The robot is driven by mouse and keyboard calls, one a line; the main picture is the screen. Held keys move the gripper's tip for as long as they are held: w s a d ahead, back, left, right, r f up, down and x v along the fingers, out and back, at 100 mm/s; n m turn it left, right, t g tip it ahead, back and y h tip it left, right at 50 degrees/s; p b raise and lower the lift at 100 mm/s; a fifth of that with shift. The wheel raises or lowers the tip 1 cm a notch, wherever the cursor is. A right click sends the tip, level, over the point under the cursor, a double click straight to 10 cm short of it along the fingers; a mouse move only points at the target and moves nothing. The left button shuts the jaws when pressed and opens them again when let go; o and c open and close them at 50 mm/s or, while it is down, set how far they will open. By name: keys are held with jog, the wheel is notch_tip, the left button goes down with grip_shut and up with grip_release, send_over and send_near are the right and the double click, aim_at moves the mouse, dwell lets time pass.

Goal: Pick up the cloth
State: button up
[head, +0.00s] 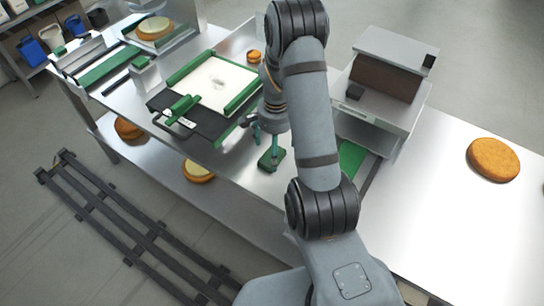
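My gripper (265,142) hangs fingers-down above the front part of the steel bench, left of my arm's lower link. Its two teal fingers look spread apart, with a gap between them. A small dark green flat piece (270,160) lies on the bench right at the fingertips. It may be the cloth, but I cannot tell for sure. I cannot tell whether the fingers touch it. A white square sheet (218,84) with a grey mark lies between green bars on a black fixture, left of the gripper. My arm hides part of the bench.
A steel box (383,82) with a brown inside stands right of my arm. Orange-brown rounds lie around, one on the right bench (493,159) and a small one (254,56) behind the fixture. A lower shelf holds rounds (198,171). The right bench is mostly clear.

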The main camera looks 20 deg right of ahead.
jog(key=shift+w+d+f+p, duration=0.1)
jog(key=shift+w+f+p, duration=0.1)
jog(key=shift+f, duration=0.8)
jog(key=shift+w+f+p, duration=0.1)
jog(key=shift+f+p, duration=0.1)
jog(key=shift+f, duration=0.75)
jog(key=shift+c, duration=0.8)
jog(key=c, duration=1.1)
jog(key=shift+c, duration=0.6)
jog(key=shift+r, duration=0.45)
jog(key=r, duration=0.1)
jog(key=d+r+b, duration=0.1)
jog(key=r, duration=0.1)
jog(key=shift+r, duration=0.3)
jog(key=s+d+r+b, duration=0.1)
jog(key=s+d+r, duration=0.1)
jog(key=d, duration=0.3)
jog(key=s+d+r+b, duration=0.1)
jog(key=s+d+r, duration=0.1)
jog(key=d+r, duration=0.2)
jog(key=shift+s+d+r, duration=0.3)
jog(key=shift+d, duration=0.1)
